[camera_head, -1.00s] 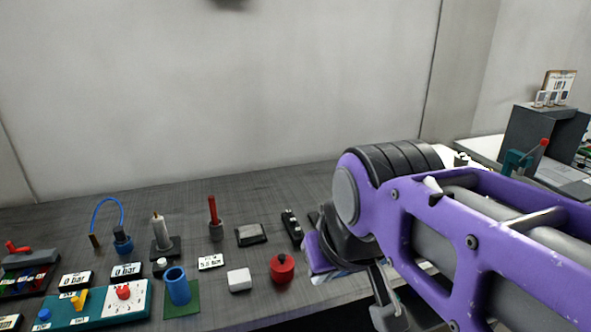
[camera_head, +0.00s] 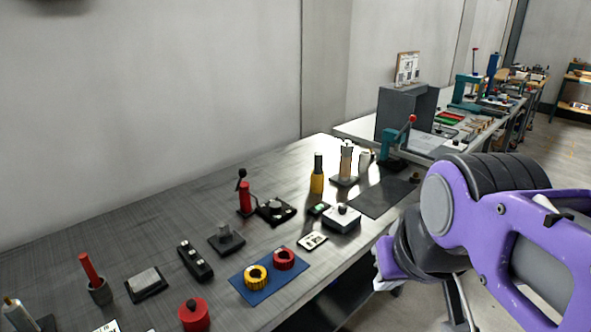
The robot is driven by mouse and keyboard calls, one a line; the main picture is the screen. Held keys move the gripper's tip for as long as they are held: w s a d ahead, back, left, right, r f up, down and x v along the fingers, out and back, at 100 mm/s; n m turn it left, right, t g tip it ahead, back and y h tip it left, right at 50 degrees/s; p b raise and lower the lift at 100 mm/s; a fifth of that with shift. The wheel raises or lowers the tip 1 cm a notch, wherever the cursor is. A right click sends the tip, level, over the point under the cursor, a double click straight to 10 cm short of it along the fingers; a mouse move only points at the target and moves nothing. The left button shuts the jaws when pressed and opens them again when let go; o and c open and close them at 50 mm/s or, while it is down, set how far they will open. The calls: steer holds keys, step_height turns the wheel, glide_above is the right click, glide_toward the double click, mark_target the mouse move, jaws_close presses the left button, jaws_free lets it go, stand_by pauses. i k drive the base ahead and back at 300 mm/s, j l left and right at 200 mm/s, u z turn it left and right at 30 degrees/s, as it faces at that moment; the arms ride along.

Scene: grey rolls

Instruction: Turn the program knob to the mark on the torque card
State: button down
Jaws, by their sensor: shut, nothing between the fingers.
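A small light-grey box with a dark knob (camera_head: 342,210) on top stands near the bench's front edge, in the middle of the head view; it looks like the program knob. A white card with dark markings (camera_head: 312,241) lies flat on the bench just left of the box, probably the torque card. Its print is too small to read. My gripper (camera_head: 458,304) hangs at the lower right, beyond the bench's front edge and apart from box and card. It is shut and empty, partly cut off by the frame.
A blue mat (camera_head: 262,294) carries a yellow ring (camera_head: 256,277) and a red ring (camera_head: 284,259). A black base with a round knob (camera_head: 275,208) and a yellow bottle (camera_head: 317,178) stand behind. A red lidded pot (camera_head: 194,315) is front left.

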mark_target(342, 209)
steer(key=z, duration=0.15)
steer(key=i+l, duration=0.3)
steer(key=l, duration=0.15)
steer(key=i+l+z, duration=0.1)
steer(key=i+l, duration=0.2)
steer(key=l, duration=0.15)
steer(key=i+l, duration=0.3)
steer(key=l, duration=0.15)
steer(key=i+l+z, duration=0.2)
steer(key=l, duration=0.15)
steer(key=l+z, duration=0.15)
steer(key=l, duration=0.25)
steer(key=k+j+u, duration=0.15)
steer(key=j, duration=0.2)
steer(key=j+u, duration=0.15)
steer(key=j, duration=0.25)
